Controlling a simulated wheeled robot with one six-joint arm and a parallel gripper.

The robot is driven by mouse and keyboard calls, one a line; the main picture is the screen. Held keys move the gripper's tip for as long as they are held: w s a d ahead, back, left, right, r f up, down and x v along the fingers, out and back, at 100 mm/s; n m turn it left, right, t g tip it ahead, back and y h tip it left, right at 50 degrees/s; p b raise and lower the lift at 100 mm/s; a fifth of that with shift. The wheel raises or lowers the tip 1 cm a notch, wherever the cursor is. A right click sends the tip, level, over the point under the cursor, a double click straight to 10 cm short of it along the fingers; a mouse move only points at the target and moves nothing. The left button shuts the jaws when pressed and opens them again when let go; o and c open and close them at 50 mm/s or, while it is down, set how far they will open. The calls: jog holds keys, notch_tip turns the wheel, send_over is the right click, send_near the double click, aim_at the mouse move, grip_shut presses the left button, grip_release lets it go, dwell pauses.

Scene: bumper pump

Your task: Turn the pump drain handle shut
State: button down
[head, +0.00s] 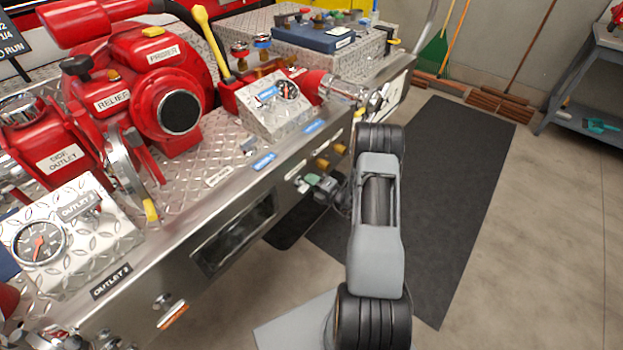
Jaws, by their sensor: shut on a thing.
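A small green handle (313,179) sits on the steel front panel of the pump unit, below the gold knobs. It seems to be the pump drain handle, but no label on it can be read. My gripper (328,187) reaches the panel from the right and is shut on the green handle. The fingers and my wrist hide part of the handle, so its exact angle is hard to tell.
Gold knobs (322,163) stick out of the panel just above my gripper. An orange handle (172,315) is at lower left. Red pump housing (165,75) and gauges stand on top. A dark mat (455,160) lies on clear floor to the right.

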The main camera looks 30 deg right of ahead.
jog(key=shift+f+m, duration=0.2)
jog(key=shift+m, duration=0.7)
jog(key=c, duration=1.2)
grip_release()
jog(key=shift+o, duration=0.2)
jog(key=p+v, duration=0.1)
jog(key=v, duration=1.3)
jog(key=shift+w, duration=0.1)
